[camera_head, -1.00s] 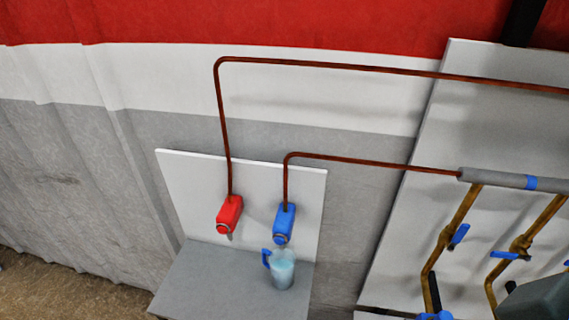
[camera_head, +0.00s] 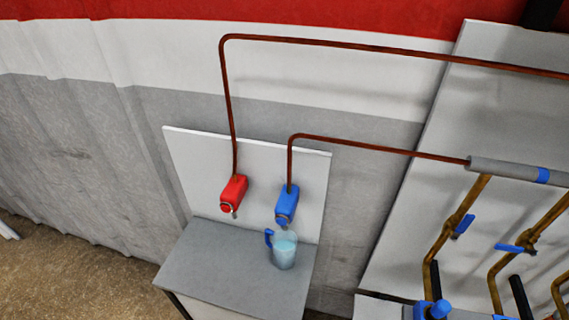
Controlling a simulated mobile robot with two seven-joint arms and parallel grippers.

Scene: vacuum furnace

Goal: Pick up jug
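The jug (camera_head: 285,252) is clear with a blue handle on its left side and pale blue contents. It stands upright on a grey table (camera_head: 225,265), just below the blue dispenser (camera_head: 287,204). The red dispenser (camera_head: 233,194) is to its left on the same white back panel. Neither of my grippers is in view.
Copper pipes (camera_head: 330,40) run from the dispensers to the right. A white panel with brass pipes and blue valves (camera_head: 463,224) stands at the right. The table top left of the jug is bare. Brown floor (camera_head: 80,270) is open at the lower left.

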